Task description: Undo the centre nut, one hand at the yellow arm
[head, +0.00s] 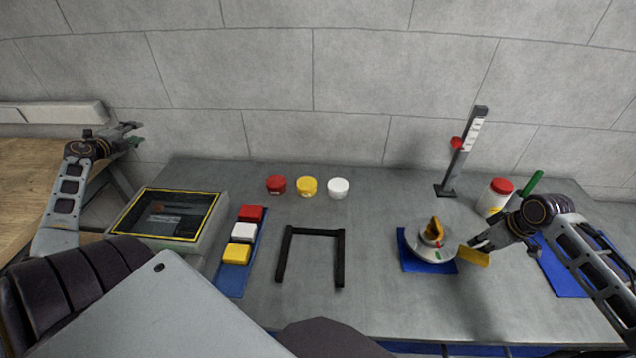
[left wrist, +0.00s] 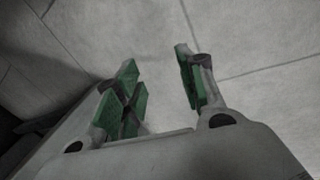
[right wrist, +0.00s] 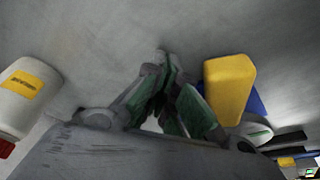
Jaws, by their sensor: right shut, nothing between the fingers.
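The round pale hub (head: 430,256) sits on a blue mat at the right of the bench. An orange, knob-like piece (head: 434,231), seemingly the centre nut, stands on top of it. The yellow arm (head: 474,256) sticks out from the hub's right side; its yellow end also shows in the right wrist view (right wrist: 229,87). My right gripper (right wrist: 168,62) is shut and empty, beside the yellow end, with a small gap in the right wrist view. In the head view it (head: 474,243) is just above the arm. My left gripper (head: 134,134) is open and empty, far left, away from the hub.
A white bottle with a red lid (head: 495,196) stands behind my right gripper. A post with a red slider (head: 462,150) stands at the back. A black frame (head: 340,262), three jars, coloured blocks and a screen box (head: 190,238) occupy the left and middle.

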